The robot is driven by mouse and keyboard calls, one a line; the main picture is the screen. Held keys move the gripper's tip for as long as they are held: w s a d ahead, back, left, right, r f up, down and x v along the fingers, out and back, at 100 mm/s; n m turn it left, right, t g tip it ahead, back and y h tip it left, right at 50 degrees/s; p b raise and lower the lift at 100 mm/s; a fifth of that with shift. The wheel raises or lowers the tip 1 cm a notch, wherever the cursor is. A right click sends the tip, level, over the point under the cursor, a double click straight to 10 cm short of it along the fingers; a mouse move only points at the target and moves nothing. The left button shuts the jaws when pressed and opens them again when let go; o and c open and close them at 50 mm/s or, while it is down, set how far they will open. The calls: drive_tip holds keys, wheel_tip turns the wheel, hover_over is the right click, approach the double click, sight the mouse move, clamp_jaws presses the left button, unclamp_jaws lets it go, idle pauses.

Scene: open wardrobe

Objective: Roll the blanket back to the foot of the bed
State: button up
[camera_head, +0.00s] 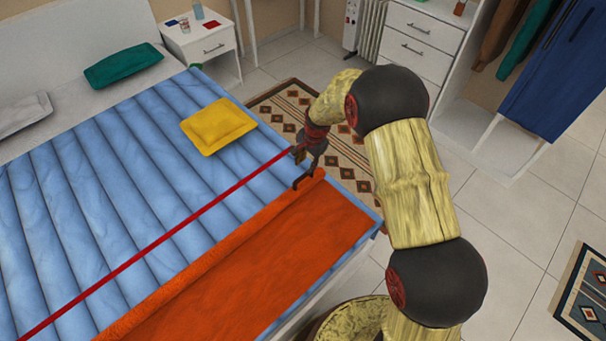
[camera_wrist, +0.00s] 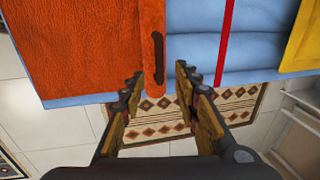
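The orange blanket (camera_head: 262,270) lies flat across the near end of the blue bed (camera_head: 95,185), with a thick rolled or folded edge (camera_head: 205,262) along its side toward the pillows. A red line (camera_head: 150,248) crosses the bed beyond that edge. The blanket (camera_wrist: 80,45) and its edge (camera_wrist: 152,45) also show in the wrist view. My gripper (camera_head: 298,167) is at the right end of the edge, at the bed's side. In the wrist view its fingers (camera_wrist: 162,76) are apart, with the end of the edge between them. I cannot tell whether they touch it.
A yellow cushion (camera_head: 218,125) lies on the bed beyond the red line, and a green cushion (camera_head: 123,65) is near the headboard. A white nightstand (camera_head: 205,42) stands behind. A patterned rug (camera_head: 345,150) lies on the floor beside the bed. Open tiled floor is at right.

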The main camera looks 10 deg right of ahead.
sight(303, 176)
drive_tip(key=f+b, duration=0.1)
drive_tip(key=f, duration=0.2)
drive_tip(key=w+f+b, duration=0.1)
drive_tip(key=f, duration=0.1)
drive_tip(key=a+f+b, duration=0.1)
drive_tip(key=f, duration=0.2)
drive_tip(key=shift+w+f, duration=0.2)
drive_tip(key=shift+f, duration=0.15)
drive_tip(key=shift+c, duration=1)
clamp_jaws()
